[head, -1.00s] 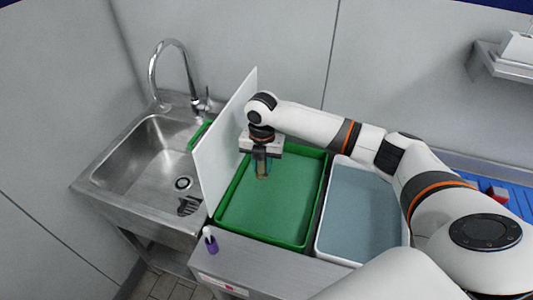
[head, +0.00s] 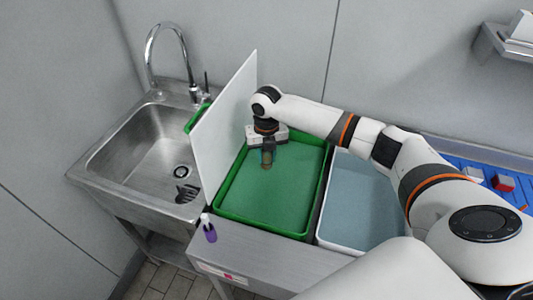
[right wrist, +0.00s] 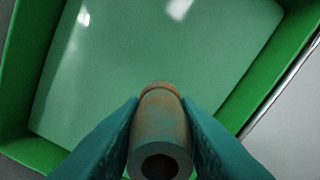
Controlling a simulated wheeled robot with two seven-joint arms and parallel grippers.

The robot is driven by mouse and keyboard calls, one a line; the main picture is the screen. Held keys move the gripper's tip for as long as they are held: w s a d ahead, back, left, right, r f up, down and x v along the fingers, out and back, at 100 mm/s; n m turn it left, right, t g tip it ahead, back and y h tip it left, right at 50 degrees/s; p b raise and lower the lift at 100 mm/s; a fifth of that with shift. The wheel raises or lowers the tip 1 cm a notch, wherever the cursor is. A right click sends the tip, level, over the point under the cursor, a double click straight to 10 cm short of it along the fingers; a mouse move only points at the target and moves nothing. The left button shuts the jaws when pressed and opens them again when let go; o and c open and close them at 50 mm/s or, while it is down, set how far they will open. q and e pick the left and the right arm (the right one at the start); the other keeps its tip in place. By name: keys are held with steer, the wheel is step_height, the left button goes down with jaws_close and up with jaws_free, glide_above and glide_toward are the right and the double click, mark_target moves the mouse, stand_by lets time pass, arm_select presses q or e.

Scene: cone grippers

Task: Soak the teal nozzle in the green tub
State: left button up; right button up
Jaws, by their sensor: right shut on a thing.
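The green tub (head: 273,232) stands on the steel counter and shows a smooth green surface inside. My right gripper (head: 267,158) is over the back left part of the tub, pointing down. It is shut on the teal nozzle (head: 266,164), a small tube with brownish patches. In the right wrist view the nozzle (right wrist: 160,135) sits between the two teal fingers, its open end toward the camera, with the tub's inside (right wrist: 150,50) beyond it. I cannot tell whether the nozzle's tip touches the liquid. My left gripper is not in view.
A white upright panel (head: 225,130) stands close to the tub's left. A sink (head: 150,150) with a tap lies beyond it. A white tray with grey-blue contents (head: 362,205) is right of the tub. A purple bottle (head: 209,232) stands at the front left.

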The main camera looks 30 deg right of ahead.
steer(key=shift+f+b, duration=4.75)
steer(key=shift+f, duration=0.4)
stand_by(0.5)
step_height(320, 180, up, 14)
steer(key=p, duration=1.3)
steer(key=shift+f+p, duration=0.25)
steer(key=shift+p, duration=0.1)
